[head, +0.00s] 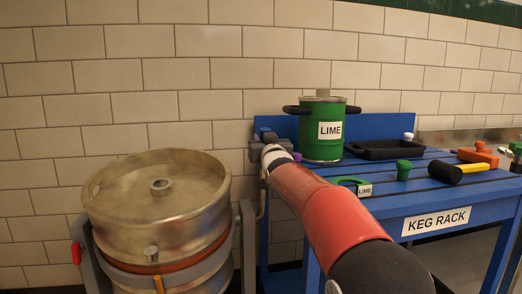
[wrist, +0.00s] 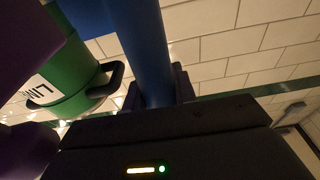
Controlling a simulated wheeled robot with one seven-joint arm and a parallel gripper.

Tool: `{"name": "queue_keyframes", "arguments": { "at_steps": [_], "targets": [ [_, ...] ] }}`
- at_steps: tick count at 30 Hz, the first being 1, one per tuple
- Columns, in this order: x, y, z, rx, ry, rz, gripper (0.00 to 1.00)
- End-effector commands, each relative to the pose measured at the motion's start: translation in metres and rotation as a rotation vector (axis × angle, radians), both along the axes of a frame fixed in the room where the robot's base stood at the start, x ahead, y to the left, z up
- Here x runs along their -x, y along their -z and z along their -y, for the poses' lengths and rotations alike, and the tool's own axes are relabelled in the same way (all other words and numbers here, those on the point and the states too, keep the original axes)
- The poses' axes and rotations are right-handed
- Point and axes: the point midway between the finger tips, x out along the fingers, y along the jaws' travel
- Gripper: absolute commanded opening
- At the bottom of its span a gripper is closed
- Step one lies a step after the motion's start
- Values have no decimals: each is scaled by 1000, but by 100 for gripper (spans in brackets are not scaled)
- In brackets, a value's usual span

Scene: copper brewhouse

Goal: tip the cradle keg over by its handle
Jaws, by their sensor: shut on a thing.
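The keg (head: 158,200) is a dull metal drum, upright at the left in the head view. It sits in a grey cradle (head: 247,240) with an orange band around it. My gripper (head: 265,146) is to the right of the keg, by the left end of the blue rack. In the wrist view my gripper (wrist: 160,98) is shut on a blue round bar, the handle (wrist: 140,45). Its join to the cradle is partly hidden, but a thin grey rod runs down from my gripper toward the cradle's right side.
The blue keg rack (head: 400,190) stands at right. It bears a green LIME pot (head: 321,140), a black tray (head: 385,150), a green stopper (head: 403,170), a black-headed mallet (head: 446,172) and a green LIME-tagged item (head: 350,183). The pot also shows near my gripper in the wrist view (wrist: 75,75).

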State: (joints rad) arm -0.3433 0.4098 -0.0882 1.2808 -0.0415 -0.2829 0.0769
Motion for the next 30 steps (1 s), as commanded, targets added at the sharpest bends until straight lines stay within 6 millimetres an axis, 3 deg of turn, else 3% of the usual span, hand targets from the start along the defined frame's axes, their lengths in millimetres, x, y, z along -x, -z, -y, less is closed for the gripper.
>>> {"name": "queue_keyframes", "arguments": {
  "at_steps": [1,12,24,25,30],
  "targets": [
    [3,7,1,-4,-1,14,0],
    [26,9,8,-28,-1,103,0],
    [28,5,8,-32,0,111,0],
    [28,5,8,-32,0,111,31],
    [28,5,8,-32,0,111,49]
  ]
}}
